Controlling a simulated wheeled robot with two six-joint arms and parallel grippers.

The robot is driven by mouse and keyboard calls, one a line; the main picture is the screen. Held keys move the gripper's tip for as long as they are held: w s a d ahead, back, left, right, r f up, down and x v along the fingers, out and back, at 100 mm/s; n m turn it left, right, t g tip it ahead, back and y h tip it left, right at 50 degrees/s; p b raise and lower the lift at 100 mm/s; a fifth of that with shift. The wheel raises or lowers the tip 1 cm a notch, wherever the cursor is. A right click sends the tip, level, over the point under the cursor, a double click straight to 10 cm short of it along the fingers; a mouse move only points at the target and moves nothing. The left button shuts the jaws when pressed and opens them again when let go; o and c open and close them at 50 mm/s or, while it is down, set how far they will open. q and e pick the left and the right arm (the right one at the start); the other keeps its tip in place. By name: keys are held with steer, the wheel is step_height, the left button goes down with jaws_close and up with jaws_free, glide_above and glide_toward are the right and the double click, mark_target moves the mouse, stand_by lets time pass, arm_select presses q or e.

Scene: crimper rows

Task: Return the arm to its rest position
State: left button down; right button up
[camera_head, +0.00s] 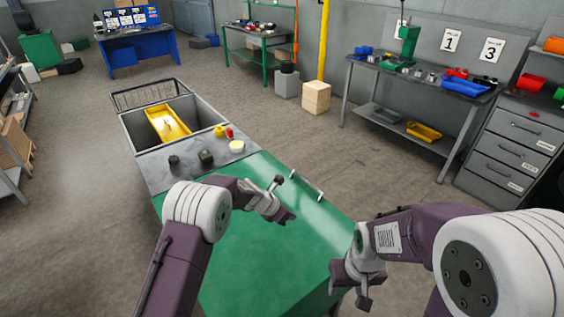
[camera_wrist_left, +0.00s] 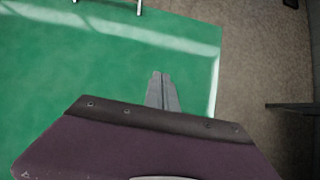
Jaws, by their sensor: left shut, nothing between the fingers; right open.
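My left gripper (camera_head: 289,216) hangs over the green top (camera_head: 235,265) of the cart, near its right side in the head view. In the left wrist view its two grey fingers (camera_wrist_left: 162,92) are together with nothing between them, above bare green surface. My right gripper (camera_head: 349,290) is open near the front right edge of the green top. Its fingertips are small and partly hidden by its own wrist, and I see nothing held there.
A metal handle (camera_head: 306,186) stands at the cart's right edge. Behind the green top are dark blocks (camera_head: 206,157), small coloured items and a yellow tray (camera_head: 158,125) in a grey bin. A workbench (camera_head: 351,98) and drawers stand right. The green top is otherwise clear.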

arm_select(q)
steer(key=w+a+r+t, duration=0.2)
steer(key=w+a+r, duration=0.15)
steer(key=r, duration=0.35)
steer(key=s+a+r+m+y, duration=0.1)
steer(key=s+a+r+m, duration=0.1)
steer(key=s+a+r, duration=0.5)
steer(key=s+a+f+m+g+y, duration=0.2)
steer(key=s+a+f+m, duration=0.2)
steer(key=s+a+m, duration=0.3)
steer(key=s+a+f+m+g+y, duration=0.2)
steer(key=s+a+m, duration=0.4)
steer(key=s+m, duration=0.9)
step_height(320, 180, down, 2)
steer(key=s+g, duration=0.1)
steer(key=s, duration=0.1)
steer(key=shift+s+a+f+m+y, duration=0.15)
steer(key=shift+s+a+m+y, duration=0.15)
steer(key=shift+s+a+y, duration=0.1)
